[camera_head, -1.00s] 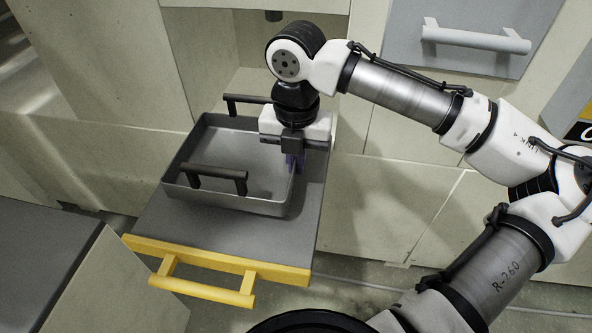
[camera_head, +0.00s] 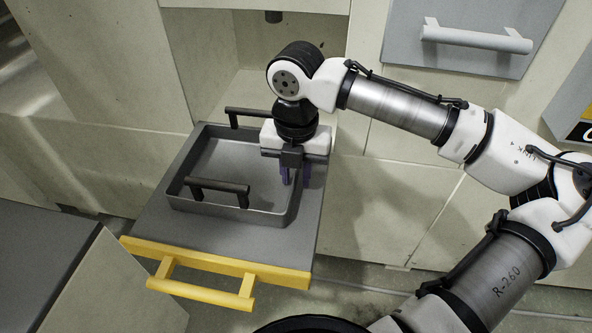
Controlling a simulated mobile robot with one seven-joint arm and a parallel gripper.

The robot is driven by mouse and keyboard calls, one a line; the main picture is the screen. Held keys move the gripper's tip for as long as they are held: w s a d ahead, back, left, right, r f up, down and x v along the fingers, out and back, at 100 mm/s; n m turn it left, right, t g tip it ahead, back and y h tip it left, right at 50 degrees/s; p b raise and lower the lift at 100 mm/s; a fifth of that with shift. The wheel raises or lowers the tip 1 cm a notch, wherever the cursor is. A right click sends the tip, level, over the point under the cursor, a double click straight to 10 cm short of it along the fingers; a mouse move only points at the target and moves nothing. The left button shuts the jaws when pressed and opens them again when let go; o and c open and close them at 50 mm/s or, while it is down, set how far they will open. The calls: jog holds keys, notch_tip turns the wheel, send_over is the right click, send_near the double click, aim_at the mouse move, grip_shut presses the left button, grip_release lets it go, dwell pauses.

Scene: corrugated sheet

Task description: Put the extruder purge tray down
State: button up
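The extruder purge tray (camera_head: 282,219) is a grey, shallow rectangular pan with two black bar handles. It sits level on the grey surface of a pulled-out drawer (camera_head: 205,241) with a yellow front. My gripper (camera_head: 296,178) points down at the tray's right wall. Its dark purple fingers stand apart, one on the inner side of the wall and one on the outer side, with a gap showing. The gripper body and wrist hide part of the tray's back right corner. The tray looks empty.
The drawer's yellow handle (camera_head: 201,290) sticks out in front. Pale panels stand to the right, with a grey door handle (camera_head: 476,39). A dark-topped block (camera_head: 40,255) is at the lower left.

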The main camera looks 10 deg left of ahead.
notch_tip(320, 180, up, 12)
jog(key=p, duration=0.3)
jog(key=shift+r, duration=0.2)
dwell(0.3)
